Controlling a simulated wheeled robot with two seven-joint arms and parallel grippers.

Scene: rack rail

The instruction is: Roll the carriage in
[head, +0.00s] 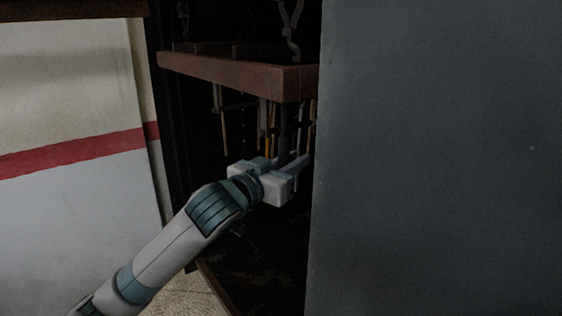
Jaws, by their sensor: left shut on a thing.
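The carriage (238,74) looks like a reddish-brown beam with a dark hook rising above its near end. Several thin rods, one of them yellow, hang below it. A dark upright bar (284,135) comes down under its near end. My left gripper (290,166) is shut on this bar, below the beam. The fingertips are dim and partly hidden by the gripper body. The carriage is inside or at the mouth of a dark cabinet (240,258); its right end meets the edge of a grey panel. My right gripper is not in view.
A large grey panel (440,150) fills the right side, close to my left gripper. A pale wall (75,215) with a red stripe stands at the left. Above, the cabinet is too dark to show a rail clearly. A strip of speckled floor (198,296) shows at the bottom.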

